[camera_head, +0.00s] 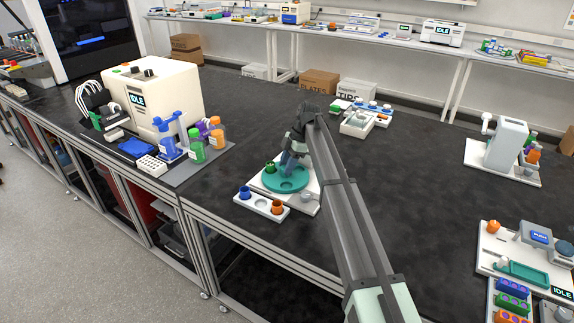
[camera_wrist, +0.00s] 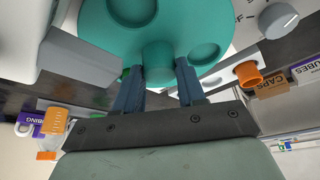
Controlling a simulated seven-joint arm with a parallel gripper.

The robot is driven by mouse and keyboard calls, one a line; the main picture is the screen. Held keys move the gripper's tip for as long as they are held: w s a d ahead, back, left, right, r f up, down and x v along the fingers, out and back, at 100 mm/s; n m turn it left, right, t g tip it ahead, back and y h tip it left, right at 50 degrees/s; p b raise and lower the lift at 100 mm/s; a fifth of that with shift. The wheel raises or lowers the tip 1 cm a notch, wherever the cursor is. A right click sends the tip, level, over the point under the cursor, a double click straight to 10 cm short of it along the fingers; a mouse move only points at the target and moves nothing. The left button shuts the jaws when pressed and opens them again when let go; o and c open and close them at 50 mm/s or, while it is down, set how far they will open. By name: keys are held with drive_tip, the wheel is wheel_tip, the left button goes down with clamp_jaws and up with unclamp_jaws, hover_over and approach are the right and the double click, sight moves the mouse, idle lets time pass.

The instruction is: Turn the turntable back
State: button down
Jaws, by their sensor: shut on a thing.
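The teal turntable (camera_head: 288,184) is a round disc with round recesses, on a white base (camera_head: 308,201) at the middle of the bench. A green piece (camera_head: 270,168) stands on it at the left. In the wrist view the turntable (camera_wrist: 175,12) fills the top, with a teal knob (camera_wrist: 157,56) at its near edge. My gripper (camera_wrist: 158,75) has its blue fingers on either side of this knob, shut on it. In the head view my gripper (camera_head: 290,163) is over the disc, partly hidden by my arm. A grey dial (camera_wrist: 279,20) is on the base.
A white rack (camera_head: 261,206) with a blue and an orange piece stands in front of the base. A cream machine (camera_head: 155,95) with bottles is at the left. White trays (camera_head: 357,122) lie behind. The bench to the right is clear up to a white device (camera_head: 505,146).

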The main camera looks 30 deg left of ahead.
drive_tip(key=shift+w+a+n+g+h, duration=0.1)
drive_tip(key=shift+n+g+h, duration=0.4)
drive_tip(key=shift+n, duration=1.4)
drive_tip(key=shift+n+h, duration=0.4)
drive_tip(key=shift+n, duration=0.3)
drive_tip(key=c, duration=0.7)
unclamp_jaws()
drive_tip(key=shift+o, duration=0.2)
drive_tip(key=v, duration=1.2)
